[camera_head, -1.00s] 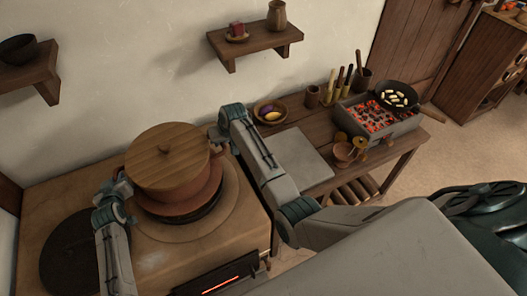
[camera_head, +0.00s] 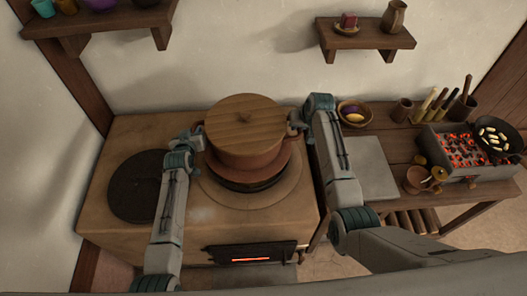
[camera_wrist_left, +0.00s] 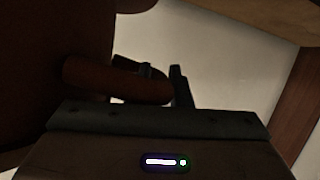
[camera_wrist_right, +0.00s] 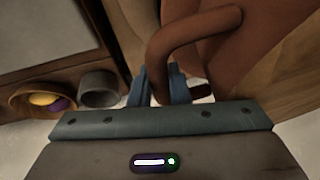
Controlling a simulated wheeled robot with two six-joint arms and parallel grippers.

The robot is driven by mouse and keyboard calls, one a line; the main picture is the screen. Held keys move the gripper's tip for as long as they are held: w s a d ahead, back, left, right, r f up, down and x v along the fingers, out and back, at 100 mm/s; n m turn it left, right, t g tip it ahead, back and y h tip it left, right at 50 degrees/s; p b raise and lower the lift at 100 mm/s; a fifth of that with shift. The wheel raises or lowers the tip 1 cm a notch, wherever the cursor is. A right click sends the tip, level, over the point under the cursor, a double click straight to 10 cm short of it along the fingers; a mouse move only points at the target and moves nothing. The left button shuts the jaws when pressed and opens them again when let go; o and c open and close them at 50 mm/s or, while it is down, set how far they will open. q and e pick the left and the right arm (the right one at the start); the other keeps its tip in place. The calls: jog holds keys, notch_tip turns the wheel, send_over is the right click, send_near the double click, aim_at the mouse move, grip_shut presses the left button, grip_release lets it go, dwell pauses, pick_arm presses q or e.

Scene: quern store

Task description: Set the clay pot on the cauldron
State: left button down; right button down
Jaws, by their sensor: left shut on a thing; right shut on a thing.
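I cannot tell whether pot and cauldron touch. My left gripper (camera_head: 199,137) is shut on the pot's left handle; the handle also shows in the left wrist view (camera_wrist_left: 105,80). My right gripper (camera_head: 294,126) is shut on the right handle, which curves between the fingers in the right wrist view (camera_wrist_right: 190,35).
The stove (camera_head: 115,215) has a dark round plate (camera_head: 135,187) at left and a glowing slot in front. At right a table holds a grey slab (camera_head: 368,165), a bowl (camera_head: 352,121), a brazier (camera_head: 460,150) and a pan (camera_head: 493,138). Wall shelves hang above.

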pick_arm(q)
jog(key=shift+w+a, duration=0.1)
jog(key=shift+a, duration=0.05)
pick_arm(e)
jog(key=shift+d, duration=0.15)
